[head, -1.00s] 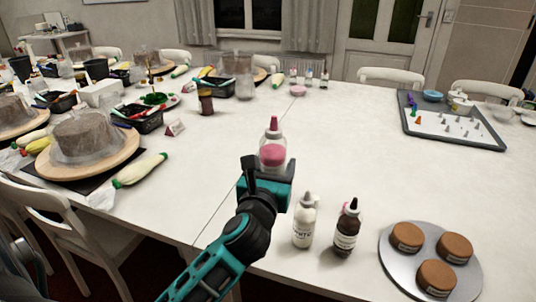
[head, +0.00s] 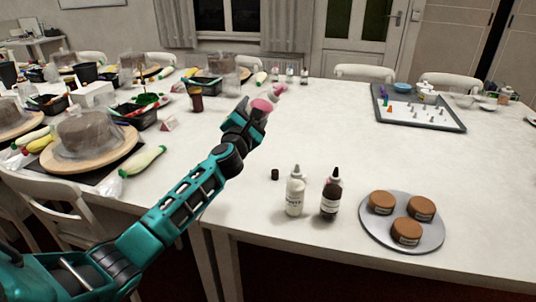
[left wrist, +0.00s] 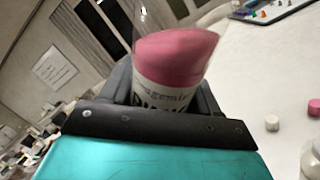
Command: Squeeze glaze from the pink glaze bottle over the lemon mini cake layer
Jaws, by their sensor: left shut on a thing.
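My left gripper (head: 245,118) is shut on the pink glaze bottle (head: 262,104), held tilted above the table. In the left wrist view the pink glaze bottle (left wrist: 176,62) fills the jaws, with pink contents and a partly readable label. Three brown cake layers (head: 381,202) (head: 421,208) (head: 406,231) with small side labels sit on a round silver board (head: 375,232) at the right front, well apart from the bottle. I cannot read which layer is lemon. My right gripper is not in view.
A white bottle (head: 295,193) and a dark brown bottle (head: 330,195) stand left of the board. A grey tray (head: 455,127) with piping tips is at the back right. The table's middle is clear.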

